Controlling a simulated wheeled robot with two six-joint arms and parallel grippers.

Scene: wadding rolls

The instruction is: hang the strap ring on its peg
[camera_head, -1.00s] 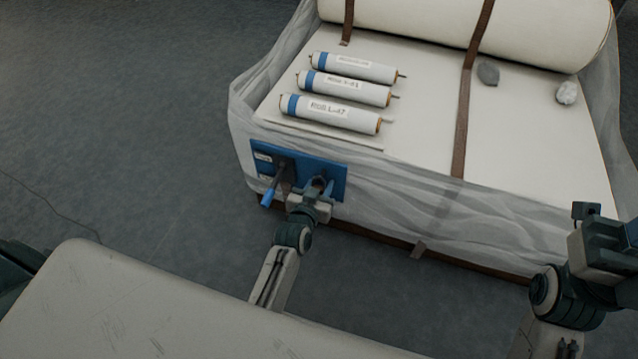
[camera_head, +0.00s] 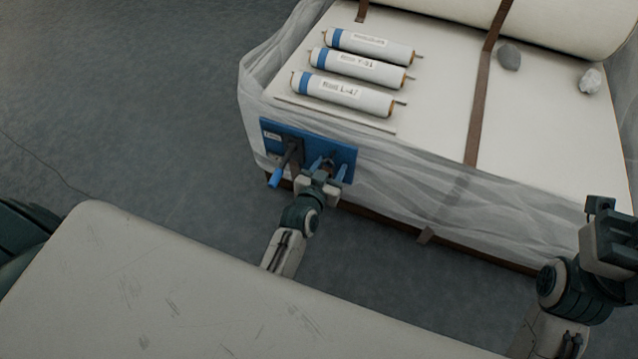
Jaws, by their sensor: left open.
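A blue panel (camera_head: 309,147) is fixed on the near side of the wrapped block, at its left. It carries a small white label and a dark lever with a blue handle (camera_head: 275,177) that hangs down at the left. My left gripper (camera_head: 330,166) is open in front of the panel's right half, its fingers pointing at the panel. A small dark shape shows between the fingers; I cannot tell whether it is the strap ring or the peg. My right gripper (camera_head: 603,213) is partly in view at the right edge, apart from the block; its fingertips are unclear.
Three labelled white rolls with blue bands (camera_head: 344,95) lie on the block's pale top. A brown strap (camera_head: 482,100) crosses it, with two stones (camera_head: 509,57) to the right. A large roll (camera_head: 440,8) lies behind. Translucent film (camera_head: 400,175) covers the near side. Grey floor is free at left.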

